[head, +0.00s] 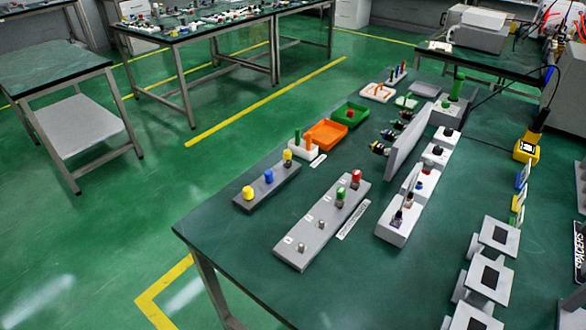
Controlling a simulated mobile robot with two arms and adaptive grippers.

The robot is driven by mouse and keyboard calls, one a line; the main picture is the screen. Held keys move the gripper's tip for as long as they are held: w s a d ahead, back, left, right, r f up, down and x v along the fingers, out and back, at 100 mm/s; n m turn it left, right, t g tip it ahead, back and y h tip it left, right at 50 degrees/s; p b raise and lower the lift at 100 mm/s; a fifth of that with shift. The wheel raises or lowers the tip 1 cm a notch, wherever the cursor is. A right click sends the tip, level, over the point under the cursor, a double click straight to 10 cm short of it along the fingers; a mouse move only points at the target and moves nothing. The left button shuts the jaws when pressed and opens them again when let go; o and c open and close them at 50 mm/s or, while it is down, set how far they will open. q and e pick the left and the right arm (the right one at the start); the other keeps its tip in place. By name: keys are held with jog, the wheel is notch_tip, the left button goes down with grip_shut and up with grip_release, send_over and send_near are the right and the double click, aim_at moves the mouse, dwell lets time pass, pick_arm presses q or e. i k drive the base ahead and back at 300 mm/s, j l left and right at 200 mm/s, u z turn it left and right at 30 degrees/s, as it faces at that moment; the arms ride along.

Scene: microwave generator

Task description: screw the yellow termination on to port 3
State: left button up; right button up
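A grey holder strip (258,197) lies near the table's left edge. It carries a yellow termination (248,192) at its near end, a blue one (269,176) in the middle and another yellow one (287,156) at its far end. To its right is a longer grey port block (310,230) with a row of ports. Two ports show bare metal, the nearest one (301,247) and the one behind it (320,224). The two farther ports carry a green cap (341,195) and a red cap (356,177). The port labels are too small to read. Neither gripper is in view.
An orange tray (325,134) and a green tray (351,115) stand behind the strips. A tilted grey panel (408,140) and a white block (398,227) stand to the right. Several square fixtures (490,278) line the right side. The table's front middle is clear.

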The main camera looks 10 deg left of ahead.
aim_at(287, 153)
jog(key=j+z, duration=0.25)
jog(key=z, duration=0.2)
jog(key=i+j+z, duration=0.1)
jog(key=j+z, duration=0.2)
jog(key=z, duration=0.15)
jog(key=j+z, duration=0.25)
jog(key=z, duration=0.2)
jog(key=k+j+z, duration=0.1)
jog(key=j+z, duration=0.15)
jog(key=z, duration=0.25)
jog(key=k+j+z, duration=0.1)
jog(key=j, duration=0.35)
jog(key=k+j, duration=0.3)
jog(key=k+j+z, duration=0.15)
jog(key=j, duration=0.4)
jog(key=k+j, duration=0.35)
jog(key=k+j+z, duration=0.15)
jog(key=j, duration=0.3)
jog(key=k, duration=0.05)
